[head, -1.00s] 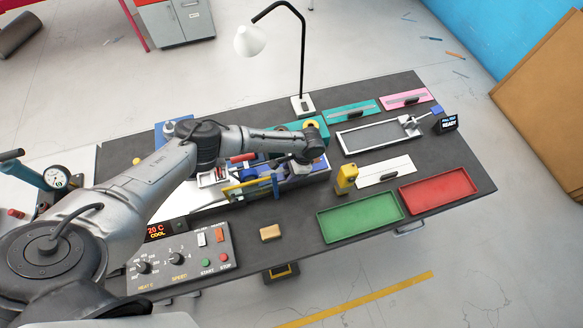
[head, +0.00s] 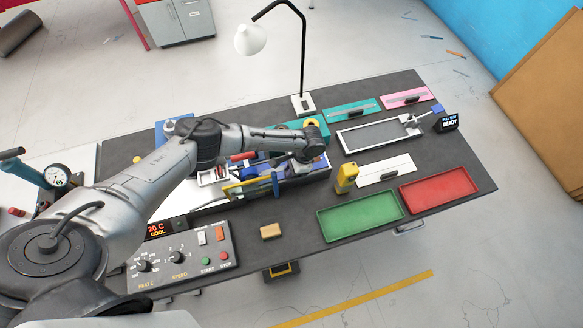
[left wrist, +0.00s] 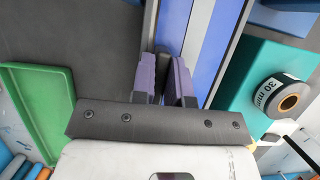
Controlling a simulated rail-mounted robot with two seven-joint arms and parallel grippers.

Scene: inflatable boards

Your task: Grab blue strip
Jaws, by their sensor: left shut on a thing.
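In the head view my left gripper (head: 305,159) points down into the long tray (head: 300,181) at the middle of the bench. The wrist hides the held part of the strip there. My right gripper is not in view.
A yellow tool (head: 346,178) stands close to the right of the long tray. A green tray (head: 360,216) and a red tray (head: 438,190) lie at the front right. A lamp (head: 302,60) stands behind. A control panel (head: 185,255) is at front left.

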